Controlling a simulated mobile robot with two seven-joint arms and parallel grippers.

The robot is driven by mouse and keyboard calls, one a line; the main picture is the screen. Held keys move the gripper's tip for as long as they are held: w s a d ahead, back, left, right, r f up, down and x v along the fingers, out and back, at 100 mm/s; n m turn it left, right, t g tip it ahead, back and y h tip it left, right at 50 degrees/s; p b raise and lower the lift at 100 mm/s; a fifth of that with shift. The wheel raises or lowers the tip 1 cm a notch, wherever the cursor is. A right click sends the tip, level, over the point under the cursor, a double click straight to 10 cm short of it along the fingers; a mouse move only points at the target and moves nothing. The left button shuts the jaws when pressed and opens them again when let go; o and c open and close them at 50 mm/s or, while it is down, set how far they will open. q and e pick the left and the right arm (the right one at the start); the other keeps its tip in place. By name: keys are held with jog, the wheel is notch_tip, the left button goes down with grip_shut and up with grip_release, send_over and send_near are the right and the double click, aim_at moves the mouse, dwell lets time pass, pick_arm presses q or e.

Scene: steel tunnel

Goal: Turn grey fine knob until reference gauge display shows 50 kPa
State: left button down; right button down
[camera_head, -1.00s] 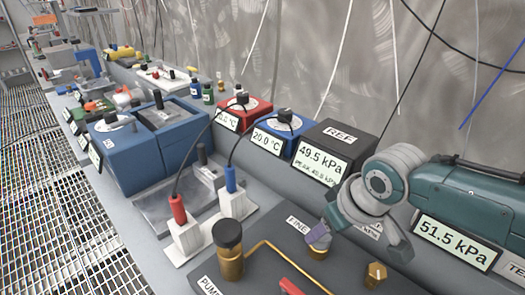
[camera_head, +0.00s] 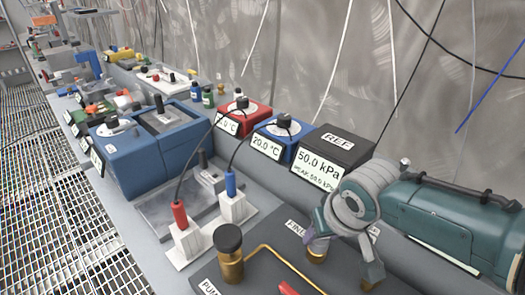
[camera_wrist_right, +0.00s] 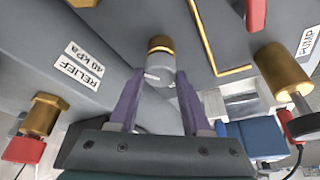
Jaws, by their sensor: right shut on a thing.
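The reference gauge is a black box labelled REF (camera_head: 338,150) in the head view, and its display (camera_head: 318,168) reads 50.0 kPa, with a smaller peak line below. The grey fine knob (camera_wrist_right: 160,68) sits on a brass base in the middle of the right wrist view. My right gripper (camera_head: 318,243) has its purple fingers closed around the knob, next to the FINE label. The wrist view shows a finger on each side of it. My left gripper is not in view.
A black-capped brass pump knob (camera_head: 230,252) stands left of the fine knob, with a bent brass tube (camera_head: 272,246) between them. In the wrist view, a brass relief fitting (camera_wrist_right: 40,116) sits near the RELIEF 40 kPa label. My right arm hides the second gauge display.

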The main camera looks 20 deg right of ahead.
jog(key=shift+c, duration=1.8)
grip_release()
jog(key=p+v, duration=0.5)
jog(key=v, duration=0.5)
jog(key=shift+s, duration=0.1)
